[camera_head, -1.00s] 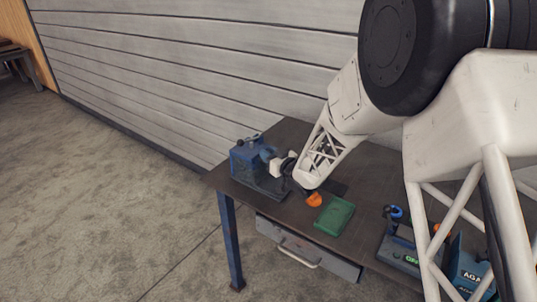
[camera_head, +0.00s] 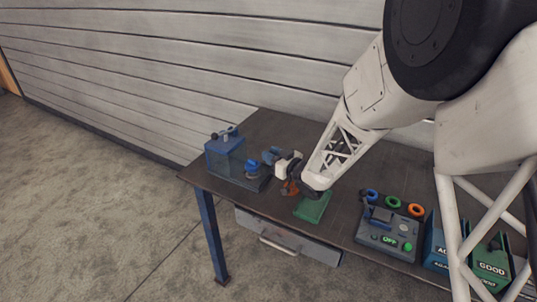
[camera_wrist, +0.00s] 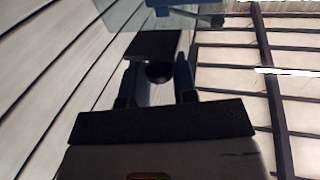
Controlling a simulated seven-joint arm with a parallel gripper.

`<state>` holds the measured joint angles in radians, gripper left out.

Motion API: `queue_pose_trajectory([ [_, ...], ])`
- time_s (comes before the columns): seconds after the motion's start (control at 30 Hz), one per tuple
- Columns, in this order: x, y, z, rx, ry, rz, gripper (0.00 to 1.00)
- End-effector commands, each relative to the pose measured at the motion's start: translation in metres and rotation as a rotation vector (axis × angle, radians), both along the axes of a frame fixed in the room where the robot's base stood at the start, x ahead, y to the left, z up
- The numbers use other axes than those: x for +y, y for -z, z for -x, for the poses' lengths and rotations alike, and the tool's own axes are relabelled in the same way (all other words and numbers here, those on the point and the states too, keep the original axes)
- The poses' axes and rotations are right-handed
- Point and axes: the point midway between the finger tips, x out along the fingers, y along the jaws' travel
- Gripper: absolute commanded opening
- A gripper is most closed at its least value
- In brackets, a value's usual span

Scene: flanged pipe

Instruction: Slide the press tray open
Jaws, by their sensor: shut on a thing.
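The blue press (camera_head: 225,157) stands at the left end of the table, with a dark base reaching to its right. A small blue cylindrical part (camera_head: 252,167) sits on the right side of that base. My gripper (camera_head: 273,157) is just right of the press, above the table and pointing towards it. In the wrist view my gripper (camera_wrist: 158,82) has its two dark fingers around a dark round knob (camera_wrist: 157,71), below a flat black piece (camera_wrist: 155,46). The fingers are shut on this knob. I cannot tell whether the knob belongs to the press tray.
A green tray (camera_head: 313,207) lies right of my gripper, with an orange part (camera_head: 290,188) partly hidden beside it. A grey control box (camera_head: 388,228) with coloured rings and blue and green bins (camera_head: 490,268) stand farther right. A drawer (camera_head: 285,238) hangs under the table (camera_head: 262,125).

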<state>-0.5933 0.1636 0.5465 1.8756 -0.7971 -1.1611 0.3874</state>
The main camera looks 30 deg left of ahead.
Motion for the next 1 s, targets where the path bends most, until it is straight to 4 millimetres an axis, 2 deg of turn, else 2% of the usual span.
queue_pose_trajectory([
  [0.07, 0.000, 0.000, 0.000, 0.000, 0.000, -0.001, 0.00],
  [0.1, 0.000, 0.000, 0.000, 0.000, 0.000, -0.001, 0.33],
  [0.13, 0.000, 0.000, 0.000, 0.000, 0.000, -0.001, 0.37],
  [0.57, -0.004, 0.000, 0.001, 0.000, 0.000, 0.000, 0.37],
  [0.77, -0.019, -0.001, 0.005, -0.001, 0.000, 0.000, 0.37],
  [1.0, -0.049, -0.001, 0.013, -0.001, 0.001, -0.001, 0.37],
])
